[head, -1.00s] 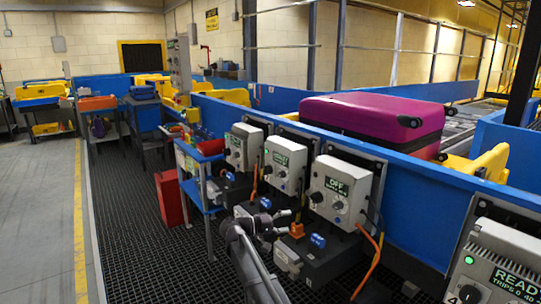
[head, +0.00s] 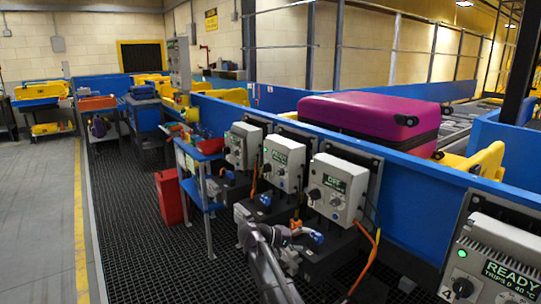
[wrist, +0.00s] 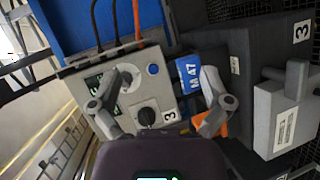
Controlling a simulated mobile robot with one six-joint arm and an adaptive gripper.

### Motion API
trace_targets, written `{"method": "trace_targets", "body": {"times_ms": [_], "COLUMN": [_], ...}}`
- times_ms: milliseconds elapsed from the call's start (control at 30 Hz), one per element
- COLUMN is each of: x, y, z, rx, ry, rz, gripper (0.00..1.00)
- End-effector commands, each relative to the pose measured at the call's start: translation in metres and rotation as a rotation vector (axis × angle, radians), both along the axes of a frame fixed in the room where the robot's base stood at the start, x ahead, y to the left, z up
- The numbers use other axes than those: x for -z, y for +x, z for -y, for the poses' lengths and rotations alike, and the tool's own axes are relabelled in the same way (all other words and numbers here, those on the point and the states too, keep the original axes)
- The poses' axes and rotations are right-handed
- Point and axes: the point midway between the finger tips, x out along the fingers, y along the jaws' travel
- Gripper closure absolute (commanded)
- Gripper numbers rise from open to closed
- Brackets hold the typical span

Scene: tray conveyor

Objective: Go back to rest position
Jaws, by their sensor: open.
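My gripper (head: 287,246) is in the lower middle of the head view, in front of the row of control boxes and low beside them. In the wrist view my gripper (wrist: 168,85) has its two grey fingers spread wide with nothing held between them. A grey control box (wrist: 150,90) numbered 3, with a dark knob and a blue button, lies beyond the left finger. A blue tag marked M 47 (wrist: 188,80) shows between the fingers. An orange part (wrist: 208,124) is partly hidden behind the right finger. I cannot tell whether a finger touches anything.
The grey box reading OFF (head: 338,187) and two more boxes hang along the blue conveyor wall (head: 410,190). Dark motor housings sit below them, with orange cables (head: 366,262). A blue stand (head: 190,158) and red bin (head: 169,197) are left. A purple suitcase (head: 370,112) lies on the conveyor.

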Motion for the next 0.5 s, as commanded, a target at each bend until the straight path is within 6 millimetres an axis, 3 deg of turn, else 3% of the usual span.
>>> {"method": "trace_targets", "body": {"times_ms": [300,500], "x": [0.056,0.090], "y": [-0.063,-0.107], "z": [0.054,0.072], "rx": [0.037,0.051], "ry": [0.318,0.557], "rz": [-0.124,-0.186], "gripper": [0.02,0.02]}}
